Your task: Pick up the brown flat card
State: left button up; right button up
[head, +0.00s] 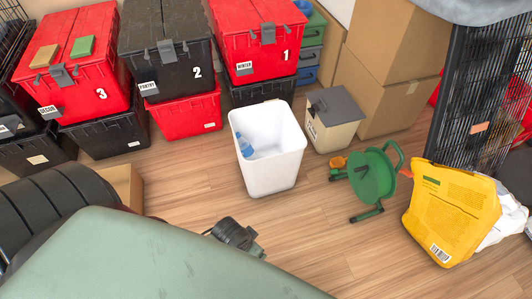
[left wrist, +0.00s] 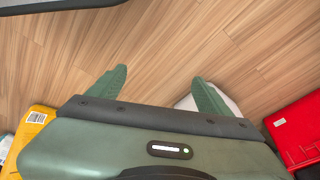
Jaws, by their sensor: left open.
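The brown flat card (head: 44,56) lies on the lid of the red tote marked 3 (head: 88,98), at the upper left of the head view. A green flat piece (head: 82,47) lies beside it on the same lid. My left gripper (left wrist: 160,73) is open and empty above the wooden floor in the left wrist view, with its two green fingers apart. The card does not show in that view. In the head view a large green-grey arm part of mine covers the lower left, and the left fingers cannot be made out. My right gripper is not in view.
Stacked totes, including black tote 2 (head: 170,60) and red tote 1 (head: 262,45), line the back. A white bin (head: 272,170), green cable reel (head: 372,178) and yellow bag (head: 455,215) stand on the floor. Cardboard boxes (head: 385,60) are at right.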

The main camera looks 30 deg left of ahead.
aim_at(45, 55)
jog(key=j+u, duration=0.1)
jog(key=u, duration=2.3)
